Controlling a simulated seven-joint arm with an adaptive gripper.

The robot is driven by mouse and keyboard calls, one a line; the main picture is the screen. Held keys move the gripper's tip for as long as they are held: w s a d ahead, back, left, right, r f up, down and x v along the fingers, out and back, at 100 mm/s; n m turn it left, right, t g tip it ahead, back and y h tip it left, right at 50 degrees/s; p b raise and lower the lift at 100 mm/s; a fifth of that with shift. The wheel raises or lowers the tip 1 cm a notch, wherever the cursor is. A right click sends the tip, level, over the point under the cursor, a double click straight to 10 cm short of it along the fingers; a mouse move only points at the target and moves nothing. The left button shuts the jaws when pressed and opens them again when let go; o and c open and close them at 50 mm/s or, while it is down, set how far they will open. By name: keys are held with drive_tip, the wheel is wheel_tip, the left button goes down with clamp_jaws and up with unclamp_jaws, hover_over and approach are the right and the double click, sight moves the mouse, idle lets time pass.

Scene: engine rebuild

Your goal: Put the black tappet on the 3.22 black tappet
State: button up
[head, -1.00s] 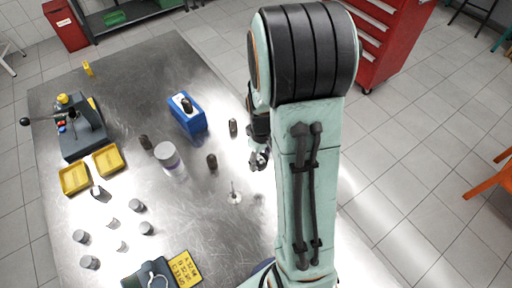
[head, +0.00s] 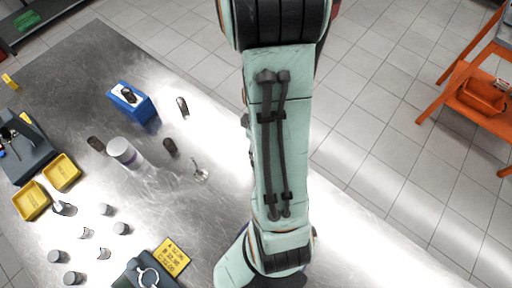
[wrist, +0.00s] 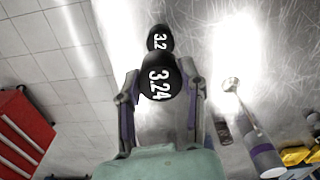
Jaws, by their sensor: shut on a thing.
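In the wrist view my gripper (wrist: 160,72) is shut on a black tappet (wrist: 158,82) with "3.24" in white on its end. Beyond it, and partly covered by it, is another black tappet (wrist: 158,37); its label starts "3.2", the rest hidden. I cannot tell whether the two touch. In the head view my arm hides the gripper and the held tappet.
A blue block (head: 133,106) holds a dark part. A grey bottle (head: 124,152) and a valve (head: 200,173) stand on the metal table. Yellow trays (head: 62,172), several small grey cylinders and a yellow label card (head: 171,257) lie to the left and front. A red cabinet (wrist: 22,135) stands off the table.

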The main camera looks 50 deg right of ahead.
drive_tip(key=shift+f, duration=2.8)
drive_tip(key=o, duration=1.2)
drive_tip(key=shift+f, duration=0.15)
drive_tip(key=shift+c, duration=0.2)
wheel_tip(320, 180, up, 12)
drive_tip(key=shift+r, duration=0.2)
drive_tip(key=s+a+r, duration=0.2)
drive_tip(key=a+r, duration=0.2)
drive_tip(key=a, duration=0.5)
drive_tip(key=s+a+r, duration=0.2)
drive_tip(key=a+r, duration=0.3)
drive_tip(key=a, duration=0.3)
drive_tip(key=shift+s+a+m+y, duration=0.15)
drive_tip(key=shift+a+m+y, duration=0.15)
drive_tip(key=shift+a+y, duration=0.1)
